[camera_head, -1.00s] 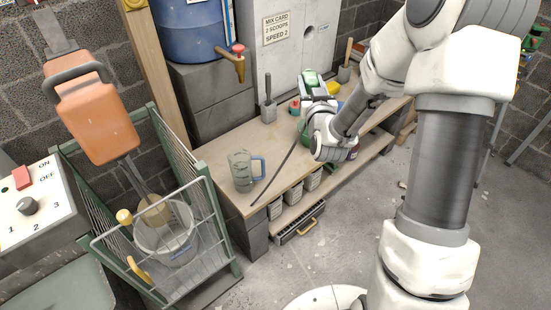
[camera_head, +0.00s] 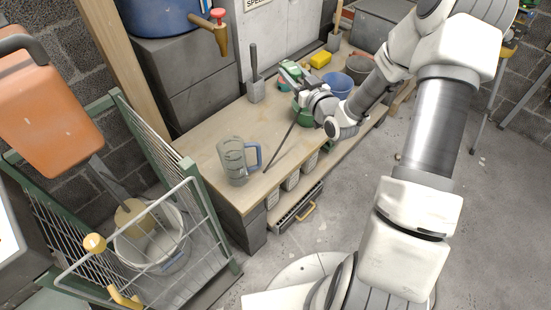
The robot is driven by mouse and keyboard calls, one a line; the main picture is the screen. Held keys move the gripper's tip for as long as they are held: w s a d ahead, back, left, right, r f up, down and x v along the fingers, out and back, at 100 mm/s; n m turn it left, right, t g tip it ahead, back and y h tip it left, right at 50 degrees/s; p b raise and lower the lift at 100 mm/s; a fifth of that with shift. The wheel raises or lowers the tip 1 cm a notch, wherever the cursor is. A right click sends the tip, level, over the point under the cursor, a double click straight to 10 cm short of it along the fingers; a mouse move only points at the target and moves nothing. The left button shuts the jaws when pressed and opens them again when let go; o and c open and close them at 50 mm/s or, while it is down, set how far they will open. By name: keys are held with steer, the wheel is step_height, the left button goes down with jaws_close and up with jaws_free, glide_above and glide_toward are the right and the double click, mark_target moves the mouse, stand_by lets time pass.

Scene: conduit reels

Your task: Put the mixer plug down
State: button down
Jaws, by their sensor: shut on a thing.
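My gripper (camera_head: 292,74) is over the far half of the wooden workbench (camera_head: 205,152), at the end of my arm reaching in from the right. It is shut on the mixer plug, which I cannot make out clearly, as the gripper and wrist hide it. A dark cable (camera_head: 281,146) runs from near the gripper down to the bench's front part, right of the clear jug. The orange mixer (camera_head: 40,100) hangs at the left, its shaft pointing down toward a bucket. I cannot tell whether the plug touches the bench.
A clear jug with a blue handle (camera_head: 232,160) stands on the near bench end. A grey scoop (camera_head: 256,90), a yellow sponge (camera_head: 320,60), a blue-grey bucket (camera_head: 336,84) and a green container (camera_head: 301,113) are near the gripper. A wire cage (camera_head: 207,222) holds a clear bucket (camera_head: 150,265).

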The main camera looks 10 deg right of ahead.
steer(key=s+d+f+n+g+y+b, duration=0.1)
steer(key=s+d+f+y+b, duration=0.15)
steer(key=f, duration=0.45)
steer(key=s+d+f+n+g+y+b, duration=0.1)
steer(key=s+f+n+b, duration=0.1)
steer(key=f+b, duration=0.3)
steer(key=s+d+f+n+y+b, duration=0.1)
steer(key=s+d+f+y+b, duration=0.1)
steer(key=f, duration=0.6)
steer(key=b, duration=0.4)
glide_above(279, 152)
steer(key=shift+g, duration=0.3)
step_height(279, 152, down, 7)
steer(key=shift+f, duration=0.15)
steer(key=shift+f+b, duration=0.8)
steer(key=shift+f, duration=1.2)
steer(key=shift+f, duration=0.1)
steer(key=shift+f+b, duration=0.35)
steer(key=shift+b, duration=0.15)
steer(key=shift+f, duration=0.2)
